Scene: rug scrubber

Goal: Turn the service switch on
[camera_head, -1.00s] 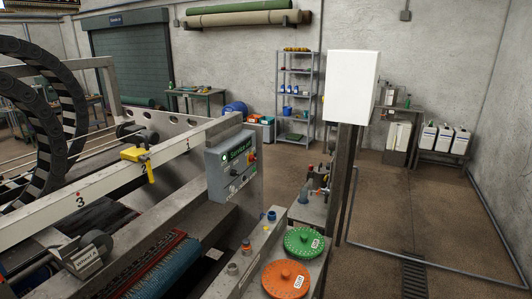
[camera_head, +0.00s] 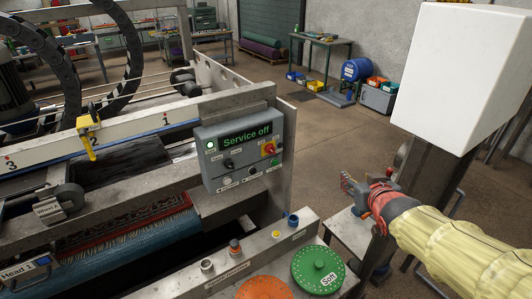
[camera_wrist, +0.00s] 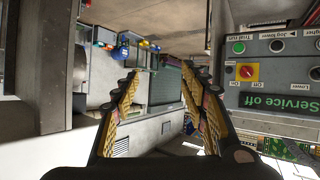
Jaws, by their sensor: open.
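The grey control box (camera_head: 240,179) is mounted on the machine's side, left of my gripper. Its green-lit display (camera_head: 247,135) reads "Service off". A rotary switch with a red knob on a yellow plate (camera_head: 269,147) is on the box's right part. In the wrist view the red-yellow switch (camera_wrist: 249,71) has "On" and "Off" labels beside it, and the box appears upside down at the right. My gripper (camera_head: 350,187) is to the right of the box, apart from it. The wrist view shows its fingers (camera_wrist: 167,84) spread with nothing between them.
A white box on a post (camera_head: 455,75) stands close to my arm on the right. Below the control box are a green "Soft" dial (camera_head: 318,268), an orange dial (camera_head: 265,289) and small knobs on a metal ledge. Open floor lies behind my gripper.

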